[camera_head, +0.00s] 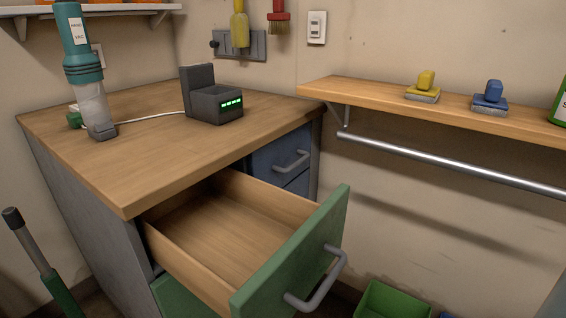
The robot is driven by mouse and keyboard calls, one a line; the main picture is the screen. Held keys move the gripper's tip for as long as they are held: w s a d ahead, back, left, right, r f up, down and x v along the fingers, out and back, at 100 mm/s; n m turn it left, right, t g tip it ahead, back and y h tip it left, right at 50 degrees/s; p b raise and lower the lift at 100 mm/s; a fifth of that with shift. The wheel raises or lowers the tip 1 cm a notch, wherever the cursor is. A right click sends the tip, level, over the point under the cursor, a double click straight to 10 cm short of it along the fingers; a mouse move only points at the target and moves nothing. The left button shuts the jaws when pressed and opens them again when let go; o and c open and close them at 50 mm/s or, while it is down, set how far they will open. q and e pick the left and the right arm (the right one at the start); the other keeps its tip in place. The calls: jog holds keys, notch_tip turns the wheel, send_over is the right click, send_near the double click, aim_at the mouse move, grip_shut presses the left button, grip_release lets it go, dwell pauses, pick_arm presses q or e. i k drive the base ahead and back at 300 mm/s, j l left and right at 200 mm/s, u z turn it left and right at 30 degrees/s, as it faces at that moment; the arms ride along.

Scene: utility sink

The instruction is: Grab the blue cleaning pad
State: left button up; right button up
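The blue cleaning pad (491,97) sits upright on a wooden wall shelf (390,102) at the right. It has a blue knob-like handle on a blue block with a pale underside. A yellow pad (424,88) of the same shape sits to its left on the same shelf, a short gap away. Neither of my grippers shows in the head view, and nothing is seen touching the blue pad.
A green-fronted drawer (292,258) stands open and empty below the wooden counter (150,150). A handheld vacuum (80,60) and a dark dock (212,100) stand on the counter. A metal rail (450,165) runs under the shelf. A green bin (392,303) is below.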

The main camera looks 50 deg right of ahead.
aim_at(491, 103)
jog(key=z, duration=1.5)
